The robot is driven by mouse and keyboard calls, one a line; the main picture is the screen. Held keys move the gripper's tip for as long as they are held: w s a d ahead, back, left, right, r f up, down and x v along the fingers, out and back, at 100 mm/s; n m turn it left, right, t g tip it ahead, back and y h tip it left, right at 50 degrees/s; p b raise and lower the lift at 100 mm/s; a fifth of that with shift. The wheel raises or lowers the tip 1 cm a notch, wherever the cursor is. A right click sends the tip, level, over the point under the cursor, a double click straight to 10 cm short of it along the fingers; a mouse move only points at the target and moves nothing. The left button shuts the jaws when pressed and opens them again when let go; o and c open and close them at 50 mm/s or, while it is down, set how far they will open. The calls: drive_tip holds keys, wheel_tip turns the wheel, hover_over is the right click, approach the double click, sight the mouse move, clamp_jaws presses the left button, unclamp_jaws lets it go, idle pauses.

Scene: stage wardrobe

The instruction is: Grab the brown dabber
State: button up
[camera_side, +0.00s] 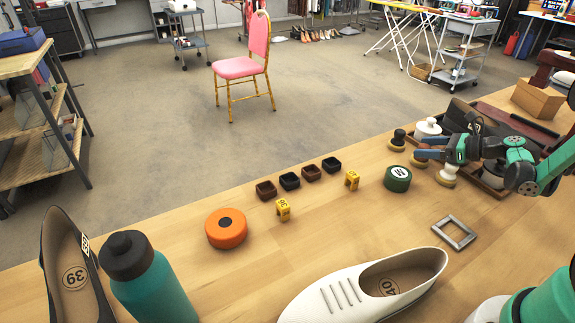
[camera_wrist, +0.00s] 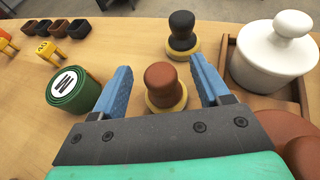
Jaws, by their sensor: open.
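The brown dabber (camera_wrist: 163,82) stands upright on the table, with a brown knob on a pale yellow round base. In the wrist view it sits between the two blue fingers of my gripper (camera_wrist: 162,75). The fingers are open, with a gap on each side of the knob. In the side view my gripper (camera_side: 432,149) is low over the row of dabbers, and the brown dabber (camera_side: 419,162) is partly hidden by a finger. A black dabber (camera_wrist: 182,33) stands just beyond it, and also shows in the side view (camera_side: 397,139).
A white lidded pot (camera_wrist: 275,58) stands in a wooden tray close on the right. A white-topped dabber (camera_side: 447,174) is near my gripper in the side view. Small dark boxes and yellow number markers lie farther left.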

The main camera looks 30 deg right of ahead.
drive_tip(key=shift+x, duration=1.35)
drive_tip(key=shift+c, duration=0.2)
clamp_jaws()
